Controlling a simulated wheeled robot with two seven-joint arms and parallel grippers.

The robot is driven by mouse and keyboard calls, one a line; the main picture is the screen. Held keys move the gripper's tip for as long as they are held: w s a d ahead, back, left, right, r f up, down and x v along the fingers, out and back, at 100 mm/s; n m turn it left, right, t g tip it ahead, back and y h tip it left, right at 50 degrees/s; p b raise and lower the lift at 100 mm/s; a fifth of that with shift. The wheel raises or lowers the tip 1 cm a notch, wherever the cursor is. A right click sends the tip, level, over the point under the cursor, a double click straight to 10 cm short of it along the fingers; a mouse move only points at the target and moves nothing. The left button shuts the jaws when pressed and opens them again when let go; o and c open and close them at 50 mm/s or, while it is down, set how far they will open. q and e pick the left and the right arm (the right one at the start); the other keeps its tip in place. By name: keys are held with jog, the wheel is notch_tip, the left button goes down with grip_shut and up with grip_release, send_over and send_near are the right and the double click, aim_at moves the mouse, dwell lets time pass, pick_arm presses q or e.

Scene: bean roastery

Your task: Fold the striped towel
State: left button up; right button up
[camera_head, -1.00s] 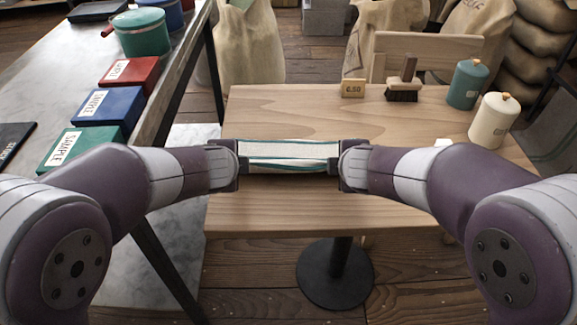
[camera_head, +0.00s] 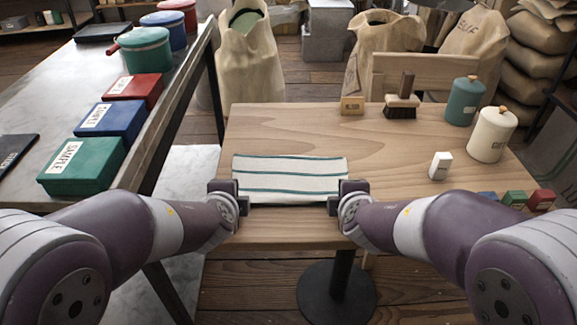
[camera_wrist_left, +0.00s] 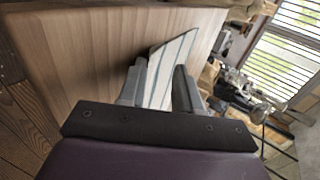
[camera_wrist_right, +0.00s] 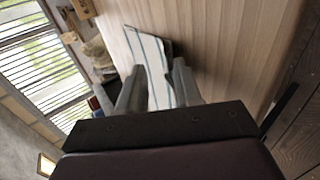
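The wooden table (camera_head: 290,125) is clear behind the towel. A price block (camera_head: 352,106), brush (camera_head: 402,100), teal canister (camera_head: 465,100) and cream canister (camera_head: 492,135) stand at the back and right. A small white block (camera_head: 440,166) and small coloured boxes (camera_head: 514,199) are at right.

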pick_arm(q)
jog(key=shift+o, duration=0.5)
pick_arm(e)
jog(key=shift+o, duration=0.5)
pick_arm(q)
jog(key=shift+r, duration=0.15)
pick_arm(e)
jog(key=shift+r, duration=0.15)
pick_arm(q)
jog(key=r, duration=0.1)
jog(key=s+r, duration=0.1)
jog(key=r, duration=0.1)
pick_arm(e)
jog(key=r, duration=0.1)
jog(key=s+r, duration=0.1)
jog(key=r, duration=0.1)
pick_arm(q)
jog(key=w+r+v, duration=0.1)
jog(key=v, duration=0.6)
jog(key=shift+s+r, duration=0.2)
jog(key=shift+r, duration=0.1)
pick_arm(e)
jog(key=w+r+v, duration=0.1)
jog(key=v, duration=0.6)
jog(key=shift+s+r, duration=0.2)
jog(key=shift+r, duration=0.1)
